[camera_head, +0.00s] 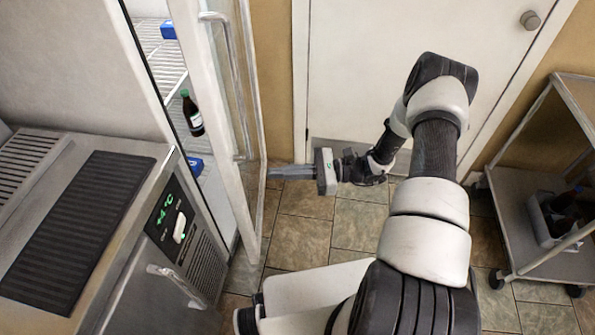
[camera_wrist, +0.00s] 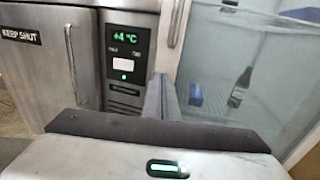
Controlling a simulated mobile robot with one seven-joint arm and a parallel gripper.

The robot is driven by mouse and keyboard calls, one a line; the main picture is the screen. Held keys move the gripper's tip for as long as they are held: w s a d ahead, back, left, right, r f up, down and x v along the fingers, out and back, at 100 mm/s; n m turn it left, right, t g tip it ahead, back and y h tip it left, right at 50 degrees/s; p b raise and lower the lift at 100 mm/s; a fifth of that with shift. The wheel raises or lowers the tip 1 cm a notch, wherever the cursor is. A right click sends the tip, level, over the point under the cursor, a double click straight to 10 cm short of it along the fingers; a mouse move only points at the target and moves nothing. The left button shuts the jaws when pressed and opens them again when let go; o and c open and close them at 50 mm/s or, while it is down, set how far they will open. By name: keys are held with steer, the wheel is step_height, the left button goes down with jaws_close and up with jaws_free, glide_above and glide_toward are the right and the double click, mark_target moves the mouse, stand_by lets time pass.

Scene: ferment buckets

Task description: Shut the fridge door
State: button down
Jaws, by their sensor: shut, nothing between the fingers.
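The fridge door (camera_head: 220,130) is a pale frame with a glass pane and a long bar handle (camera_head: 229,75). It stands ajar, with a gap to the fridge body through which the wire shelves (camera_head: 163,60) show. My gripper (camera_head: 270,172) is shut and empty, its fingers pointing left at the outer side of the door, low down. Whether the tips touch the door is unclear. In the wrist view the shut fingers (camera_wrist: 161,82) overlap the door's edge, with the glass pane (camera_wrist: 215,40) to their right.
A dark bottle (camera_head: 192,113) and blue items (camera_head: 195,165) are inside the fridge. A steel counter unit (camera_head: 130,215) with a +4 °C display (camera_wrist: 128,42) stands at the left. A white room door (camera_head: 400,40) is behind, a cart (camera_head: 545,200) at the right. Tiled floor (camera_head: 305,230) lies between.

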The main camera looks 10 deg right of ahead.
steer(key=a, duration=0.5)
steer(key=shift+w+a, duration=0.3)
steer(key=shift+w, duration=0.1)
steer(key=w+a+m+t, duration=0.1)
steer(key=w+a+t, duration=0.1)
steer(key=a, duration=1.1)
steer(key=shift+w+a+r, duration=0.25)
steer(key=shift+w+a, duration=0.05)
steer(key=s+p+v, duration=0.1)
steer(key=v, duration=1.4)
